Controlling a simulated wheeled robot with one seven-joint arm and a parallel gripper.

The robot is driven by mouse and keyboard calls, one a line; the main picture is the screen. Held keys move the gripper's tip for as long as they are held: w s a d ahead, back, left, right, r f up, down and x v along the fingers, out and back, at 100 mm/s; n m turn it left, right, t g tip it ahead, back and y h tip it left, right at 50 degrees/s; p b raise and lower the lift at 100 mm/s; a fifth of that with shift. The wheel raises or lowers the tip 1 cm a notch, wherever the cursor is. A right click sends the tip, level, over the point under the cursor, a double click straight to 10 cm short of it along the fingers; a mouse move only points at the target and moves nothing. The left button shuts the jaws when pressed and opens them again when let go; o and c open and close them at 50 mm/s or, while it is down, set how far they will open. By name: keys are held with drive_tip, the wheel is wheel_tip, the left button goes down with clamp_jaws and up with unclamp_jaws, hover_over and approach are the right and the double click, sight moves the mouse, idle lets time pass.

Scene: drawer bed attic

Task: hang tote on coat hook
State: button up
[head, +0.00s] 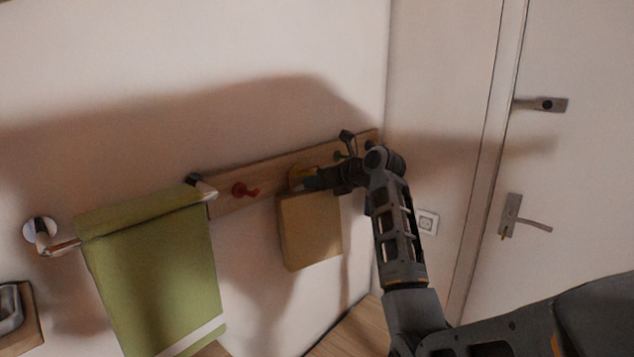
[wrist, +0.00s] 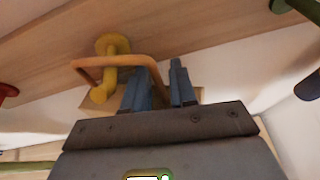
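The tan tote (head: 312,230) hangs flat near the wall below the wooden hook rail (head: 270,178). In the wrist view, its orange-tan handle (wrist: 88,64) loops around the yellow coat hook (wrist: 108,72), which passes through the loop. Part of the tote's top (wrist: 98,102) shows behind my fingers. My gripper (wrist: 160,82) is just right of the yellow hook, fingers apart with a gap between them. The left finger overlaps the handle's right side; I cannot tell whether they touch. In the head view, my gripper (head: 312,182) is at the tote's top.
A red hook (head: 244,190) is left of the tote on the rail. A green hook (wrist: 290,6) is to the right in the wrist view. A green towel (head: 155,270) hangs on a bar at left. A door with a handle (head: 525,218) is at right.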

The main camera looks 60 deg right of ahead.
drive_tip(key=shift+o, duration=1.2)
drive_tip(key=shift+f, duration=0.1)
